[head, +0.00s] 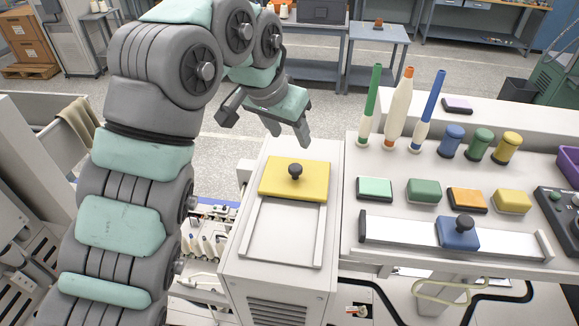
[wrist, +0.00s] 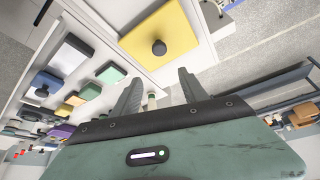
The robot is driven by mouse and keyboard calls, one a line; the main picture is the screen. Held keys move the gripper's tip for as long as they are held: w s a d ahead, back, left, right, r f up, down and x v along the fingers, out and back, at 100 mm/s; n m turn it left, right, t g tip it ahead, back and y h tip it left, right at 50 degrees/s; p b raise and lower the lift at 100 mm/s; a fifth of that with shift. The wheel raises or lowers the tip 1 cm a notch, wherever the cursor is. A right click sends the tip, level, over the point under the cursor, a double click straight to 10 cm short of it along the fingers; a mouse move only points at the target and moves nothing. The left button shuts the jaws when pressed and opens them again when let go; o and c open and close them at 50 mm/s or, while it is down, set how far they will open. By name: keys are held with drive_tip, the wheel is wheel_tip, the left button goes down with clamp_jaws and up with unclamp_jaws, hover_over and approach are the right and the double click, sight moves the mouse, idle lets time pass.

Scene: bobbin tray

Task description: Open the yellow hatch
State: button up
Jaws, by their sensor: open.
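The yellow hatch (head: 312,183) is a flat panel with a dark round knob (head: 295,171) on it. It lies at the far end of two rails on top of a white cabinet (head: 279,232). The bare top between the rails shows nearer to me. In the wrist view the yellow hatch (wrist: 175,52) and its knob (wrist: 159,47) show above the fingers. My gripper (head: 268,133) is open and empty, above and beyond the hatch's far edge, apart from the knob. It also shows in the wrist view (wrist: 158,92).
Right of the cabinet, a white bench holds green, orange and blue spindles (head: 396,110), small bobbins (head: 479,142), coloured blocks (head: 424,191) and a blue slider (head: 458,234) on a rail. A purple bin (head: 570,163) stands far right. Machinery with white bobbins (head: 207,240) lies left.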

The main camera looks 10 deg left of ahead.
sight(295, 167)
drive_tip(key=x, duration=0.3)
drive_tip(key=s+x, duration=0.1)
drive_tip(key=x, duration=0.2)
drive_tip(key=f+x, duration=0.1)
drive_tip(key=x, duration=0.2)
drive_tip(key=shift+s+a+b, duration=0.3)
drive_tip(key=shift+a, duration=0.1)
drive_tip(key=shift+w+f+g, duration=0.15)
drive_tip(key=shift+f, duration=0.3)
drive_tip(key=shift+w+f+g, duration=0.15)
drive_tip(key=shift+w+f, duration=0.05)
drive_tip(key=shift+f, duration=0.25)
clamp_jaws()
idle(0.5)
